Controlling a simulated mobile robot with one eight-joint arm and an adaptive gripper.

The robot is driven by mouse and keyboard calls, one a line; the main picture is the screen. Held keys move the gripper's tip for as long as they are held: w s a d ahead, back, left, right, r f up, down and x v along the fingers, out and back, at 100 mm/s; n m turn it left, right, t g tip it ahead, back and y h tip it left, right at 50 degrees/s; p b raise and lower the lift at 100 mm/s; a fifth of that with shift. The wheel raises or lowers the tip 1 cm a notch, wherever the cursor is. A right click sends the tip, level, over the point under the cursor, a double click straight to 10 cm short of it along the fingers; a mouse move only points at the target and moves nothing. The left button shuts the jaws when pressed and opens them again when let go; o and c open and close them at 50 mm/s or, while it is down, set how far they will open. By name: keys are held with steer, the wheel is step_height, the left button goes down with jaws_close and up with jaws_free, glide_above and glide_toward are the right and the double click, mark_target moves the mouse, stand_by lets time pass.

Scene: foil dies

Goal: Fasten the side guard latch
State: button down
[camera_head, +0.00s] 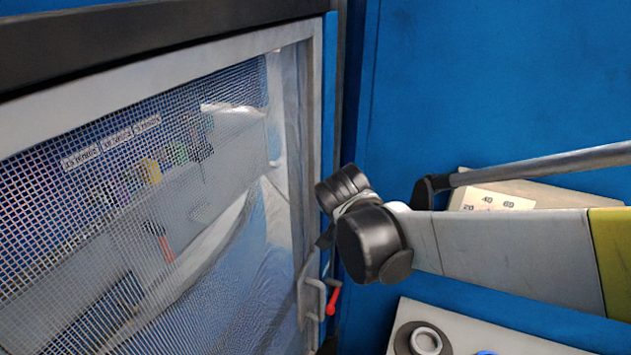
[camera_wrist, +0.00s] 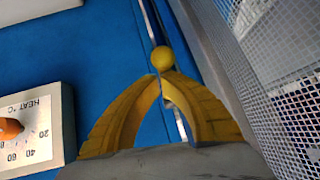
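The side guard is a framed wire-mesh door (camera_head: 312,120) at the left of the head view. Its mesh (camera_wrist: 300,110) fills the right of the wrist view. A grey pull handle (camera_head: 313,300) and a small red lever (camera_head: 333,301) sit at its right edge; I cannot tell whether this lever is the latch. In the wrist view my gripper's yellow fingers (camera_wrist: 160,78) come together at their tips. A yellow ball knob (camera_wrist: 162,59) shows right at the tips; I cannot see whether they hold its stem. My arm hides the gripper in the head view.
A heat dial panel (camera_wrist: 60,100) with an orange knob (camera_wrist: 10,129) is at the left of the wrist view. A pale panel with a round dark control (camera_head: 422,340) lies low in the head view. Blue machine wall (camera_head: 520,80) stands behind my arm.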

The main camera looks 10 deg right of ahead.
steer(key=shift+w+d+f+t+h+b, duration=0.2)
steer(key=shift+w+f+t+h+b, duration=0.25)
steer(key=shift+b, duration=0.7)
steer(key=shift+w+d+f+t+h+b, duration=0.2)
steer(key=shift+f+t+b, duration=0.4)
steer(key=shift+b, duration=0.55)
steer(key=shift+w+d+f+t+h+b, duration=0.3)
steer(key=shift+f+t+b, duration=0.2)
steer(key=shift+b, duration=0.65)
steer(key=shift+w, duration=0.1)
steer(key=shift+d+f, duration=0.1)
